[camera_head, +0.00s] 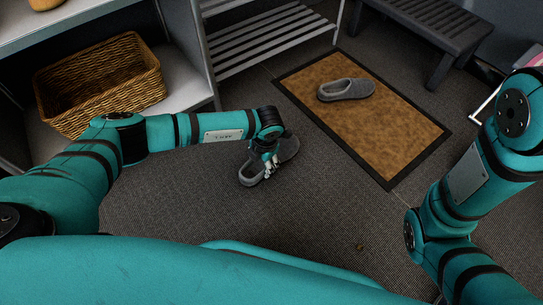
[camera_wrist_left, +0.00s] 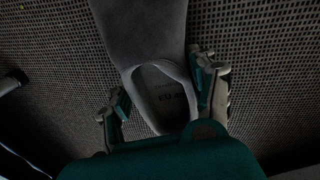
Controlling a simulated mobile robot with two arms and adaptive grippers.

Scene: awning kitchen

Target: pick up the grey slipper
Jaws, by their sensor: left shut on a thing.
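A grey slipper (camera_head: 289,148) lies on the dark carpet left of the brown doormat, in the head view. My left gripper (camera_head: 268,165) is at this slipper and shut on it. In the left wrist view the slipper (camera_wrist_left: 146,40) runs from the top edge down to its open heel, and the left gripper's fingers (camera_wrist_left: 162,95) stand on either side of it. A second grey slipper (camera_head: 346,89) lies on the doormat (camera_head: 400,135), apart from the gripper. My right arm shows at the right of the head view, but its gripper is out of view.
A wicker basket (camera_head: 100,82) sits on a low white shelf (camera_head: 190,84) at the left. A slatted rack (camera_head: 265,45) stands at the back and a dark bench (camera_head: 440,28) at the back right. The carpet (camera_head: 320,215) in front of the mat is mostly clear.

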